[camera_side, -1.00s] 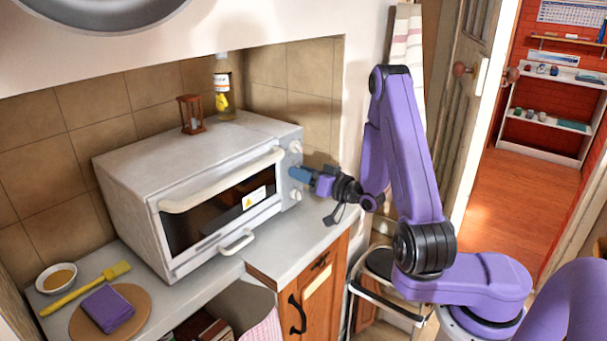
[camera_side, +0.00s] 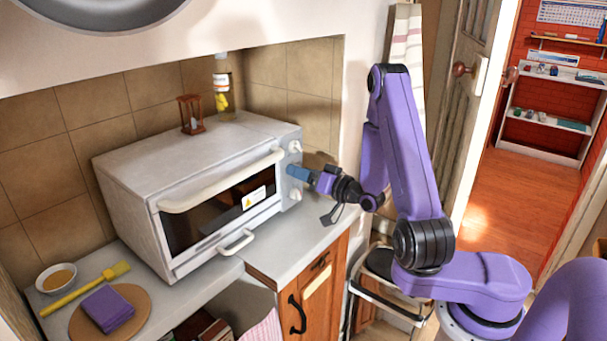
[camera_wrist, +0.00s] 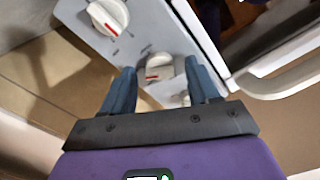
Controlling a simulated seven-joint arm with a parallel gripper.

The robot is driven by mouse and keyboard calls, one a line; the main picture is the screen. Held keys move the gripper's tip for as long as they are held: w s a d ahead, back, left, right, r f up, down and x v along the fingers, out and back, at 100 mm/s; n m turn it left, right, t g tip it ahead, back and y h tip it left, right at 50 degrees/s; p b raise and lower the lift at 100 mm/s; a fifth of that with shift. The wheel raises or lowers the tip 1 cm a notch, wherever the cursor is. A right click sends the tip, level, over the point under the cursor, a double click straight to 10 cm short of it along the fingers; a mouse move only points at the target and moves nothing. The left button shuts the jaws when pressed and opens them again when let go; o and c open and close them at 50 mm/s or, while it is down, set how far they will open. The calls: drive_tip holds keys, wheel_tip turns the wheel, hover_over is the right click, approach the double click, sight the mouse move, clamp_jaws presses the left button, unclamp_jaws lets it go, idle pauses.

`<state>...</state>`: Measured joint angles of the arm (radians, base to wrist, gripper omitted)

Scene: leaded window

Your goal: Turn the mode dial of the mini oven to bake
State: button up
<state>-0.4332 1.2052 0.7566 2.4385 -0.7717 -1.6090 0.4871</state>
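The mini oven (camera_side: 190,155) stands on the counter with its door shut. Its right-hand control panel carries white dials: an upper one (camera_side: 296,147) and a lower one (camera_side: 296,194) show in the side view. My gripper (camera_side: 292,172) is at the panel between them and hides what lies behind it. In the wrist view, my gripper (camera_wrist: 160,66) has its two blue fingers spread, one on each side of a white dial (camera_wrist: 158,66) with a red mark. I cannot tell whether they touch it. Another dial (camera_wrist: 108,17) is clear of the fingers. The panel lettering is too small to read.
The oven door handle (camera_side: 222,180) sticks out left of the panel. An hourglass (camera_side: 191,114) and a bottle (camera_side: 223,85) stand at the back. A round board (camera_side: 135,296) with a purple cloth, a yellow brush (camera_side: 85,289) and a bowl (camera_side: 56,278) lie at the front left.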

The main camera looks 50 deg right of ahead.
drive_tip(key=s, duration=1.7)
drive_tip(key=shift+s, duration=0.2)
idle(0.5)
